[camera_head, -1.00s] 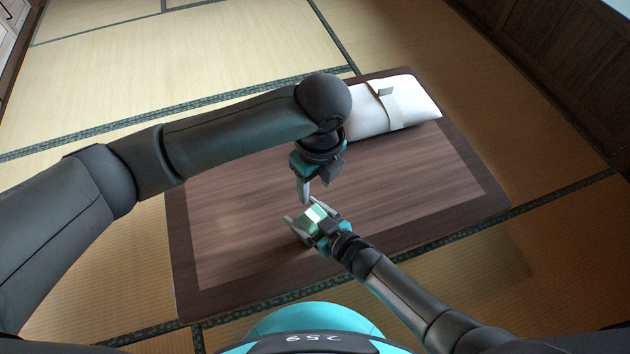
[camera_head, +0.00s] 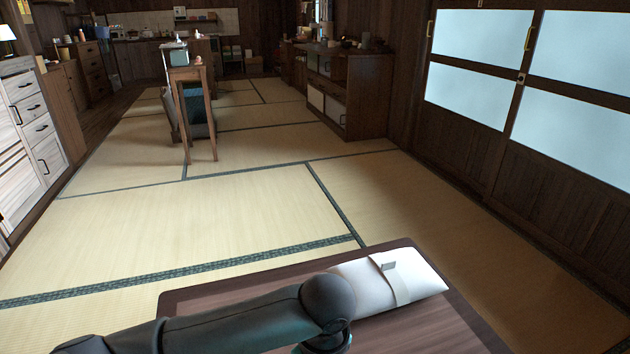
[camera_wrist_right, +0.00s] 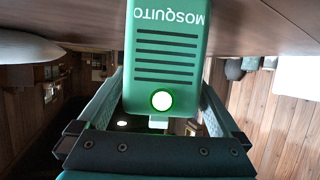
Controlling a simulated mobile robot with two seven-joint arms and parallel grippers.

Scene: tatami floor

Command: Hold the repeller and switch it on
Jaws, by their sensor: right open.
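The repeller (camera_wrist_right: 165,62) is a green box with dark slots and the word MOSQUITO, upside down in the right wrist view. A round light (camera_wrist_right: 161,100) on its face glows bright white-green. My right gripper (camera_wrist_right: 161,84) is open, with one finger on each side of the repeller; contact with the fingers is unclear. In the head view, my left arm (camera_head: 240,322) reaches in at the bottom, and its gripper is cut off below the frame. The repeller and right gripper are outside the head view.
A low brown table (camera_head: 215,297) shows at the bottom of the head view, with a white strapped bundle (camera_head: 375,283) at its far edge. Open tatami lies beyond. A tall wooden stand (camera_head: 190,110) and a dark cabinet (camera_head: 345,95) stand farther back.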

